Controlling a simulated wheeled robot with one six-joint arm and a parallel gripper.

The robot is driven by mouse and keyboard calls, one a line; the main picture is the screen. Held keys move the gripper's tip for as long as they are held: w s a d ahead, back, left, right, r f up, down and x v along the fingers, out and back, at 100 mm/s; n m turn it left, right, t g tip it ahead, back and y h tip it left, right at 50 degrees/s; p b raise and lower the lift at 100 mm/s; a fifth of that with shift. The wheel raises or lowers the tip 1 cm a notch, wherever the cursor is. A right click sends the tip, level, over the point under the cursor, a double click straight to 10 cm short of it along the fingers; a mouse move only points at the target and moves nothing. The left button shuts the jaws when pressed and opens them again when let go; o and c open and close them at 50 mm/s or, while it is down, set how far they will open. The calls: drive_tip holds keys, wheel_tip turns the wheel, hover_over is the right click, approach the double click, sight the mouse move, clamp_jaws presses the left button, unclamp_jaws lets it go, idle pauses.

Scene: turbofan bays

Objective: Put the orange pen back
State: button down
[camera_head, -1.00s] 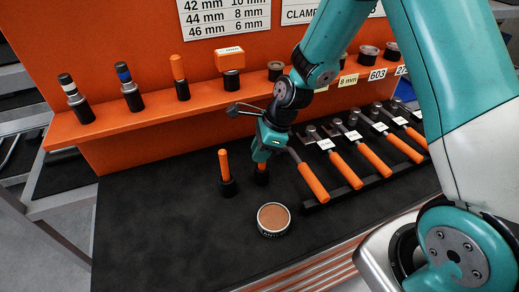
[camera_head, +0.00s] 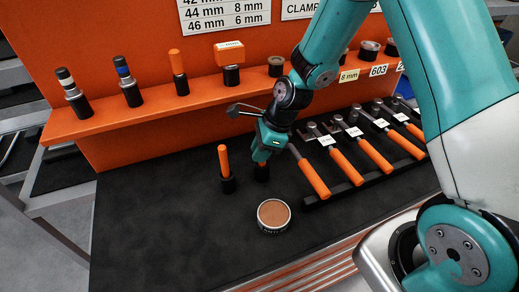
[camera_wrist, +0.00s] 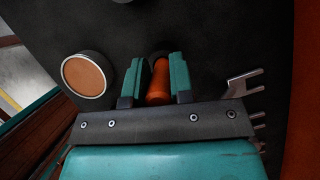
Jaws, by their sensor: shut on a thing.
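My gripper (camera_head: 262,161) is low over the black mat, its fingers pointing down. In the wrist view its two teal fingers (camera_wrist: 158,80) are shut on the orange pen (camera_wrist: 158,84). The pen's far end meets a dark round holder (camera_head: 262,173), which stands under my fingers in the head view. The fingers hide most of the pen there, and I cannot tell how deep it sits in the holder. A similar orange pen (camera_head: 223,160) stands upright in a black holder (camera_head: 228,185) just left of my gripper.
A round tin with a brown top (camera_head: 273,214) stands in front of my gripper. Orange-handled tools (camera_head: 345,163) lie in a rack close on the right. An orange shelf (camera_head: 150,108) behind holds several upright items. The mat is clear at left.

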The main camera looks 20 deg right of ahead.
drive_tip(key=shift+f, duration=0.2)
drive_tip(key=c, duration=0.9)
unclamp_jaws()
drive_tip(key=shift+r, duration=0.1)
drive_tip(key=b+v, duration=0.2)
drive_tip(key=v, duration=1.5)
drive_tip(key=shift+r, duration=0.1)
drive_tip(key=s+a+r+n, duration=0.1)
drive_tip(key=s+a+n, duration=0.2)
drive_tip(key=s+n, duration=0.3)
drive_tip(key=s+a+r+n, duration=0.1)
drive_tip(key=s+a+n, duration=0.3)
drive_tip(key=s+n, duration=0.3)
drive_tip(key=s+a+r+n+g+b, duration=0.1)
drive_tip(key=s+a+n, duration=0.2)
drive_tip(key=n, duration=1.1)
drive_tip(key=s, duration=0.3)
drive_tip(key=shift+s+a, duration=0.2)
drive_tip(key=shift+s, duration=0.2)
